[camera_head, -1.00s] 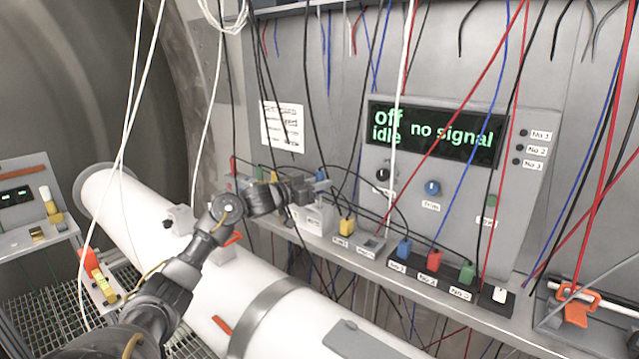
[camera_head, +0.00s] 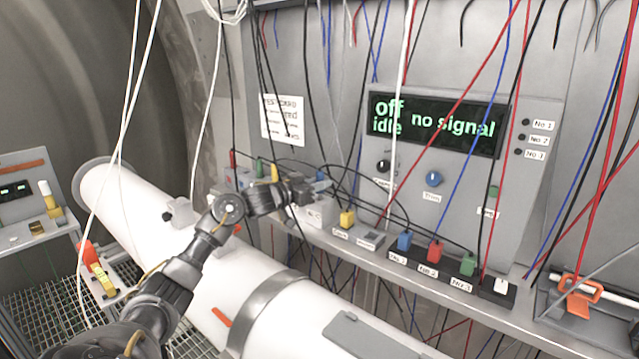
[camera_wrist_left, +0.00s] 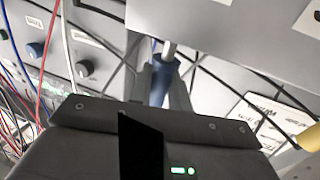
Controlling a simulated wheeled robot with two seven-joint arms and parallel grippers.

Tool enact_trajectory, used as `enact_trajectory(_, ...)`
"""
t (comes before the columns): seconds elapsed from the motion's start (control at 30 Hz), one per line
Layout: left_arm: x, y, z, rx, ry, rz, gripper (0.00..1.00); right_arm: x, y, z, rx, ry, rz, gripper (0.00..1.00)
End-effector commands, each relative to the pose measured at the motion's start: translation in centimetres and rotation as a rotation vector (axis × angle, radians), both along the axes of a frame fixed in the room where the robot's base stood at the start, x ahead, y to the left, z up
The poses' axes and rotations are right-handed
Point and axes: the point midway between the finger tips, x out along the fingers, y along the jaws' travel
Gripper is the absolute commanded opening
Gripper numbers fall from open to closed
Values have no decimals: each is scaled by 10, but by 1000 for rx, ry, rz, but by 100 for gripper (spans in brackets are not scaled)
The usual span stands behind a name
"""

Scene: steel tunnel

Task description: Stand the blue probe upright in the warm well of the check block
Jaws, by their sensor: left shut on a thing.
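My left gripper (camera_head: 318,188) is shut on the blue probe (camera_wrist_left: 160,82), over the left part of the shelf. In the left wrist view the probe is between the fingers, its bare metal tip pointing to a grey block face (camera_wrist_left: 225,30). In the head view the gripper mostly hides the probe. A pale labelled box (camera_head: 318,215), which looks like the check block, is right below the gripper. Its wells are hidden, and I cannot tell whether the tip touches it. My right gripper is not in view.
Red (camera_head: 233,160), green (camera_head: 260,167) and yellow (camera_head: 274,173) pieces stand behind the gripper. A yellow plug (camera_head: 347,218) stands to its right, then a black strip (camera_head: 490,292) with coloured plugs. Loose cables hang across the panel. A white pipe (camera_head: 180,235) runs below the shelf.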

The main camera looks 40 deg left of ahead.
Motion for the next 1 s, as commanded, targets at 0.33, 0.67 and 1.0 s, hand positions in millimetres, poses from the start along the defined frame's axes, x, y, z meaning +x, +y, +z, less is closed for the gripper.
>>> enact_trajectory(0.33,0,0,-10,0,0,0,0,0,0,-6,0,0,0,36)
enact_trajectory(0.67,0,0,-18,0,1,0,0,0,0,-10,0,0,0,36)
enact_trajectory(1.0,0,0,-21,0,0,0,41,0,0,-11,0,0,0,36)
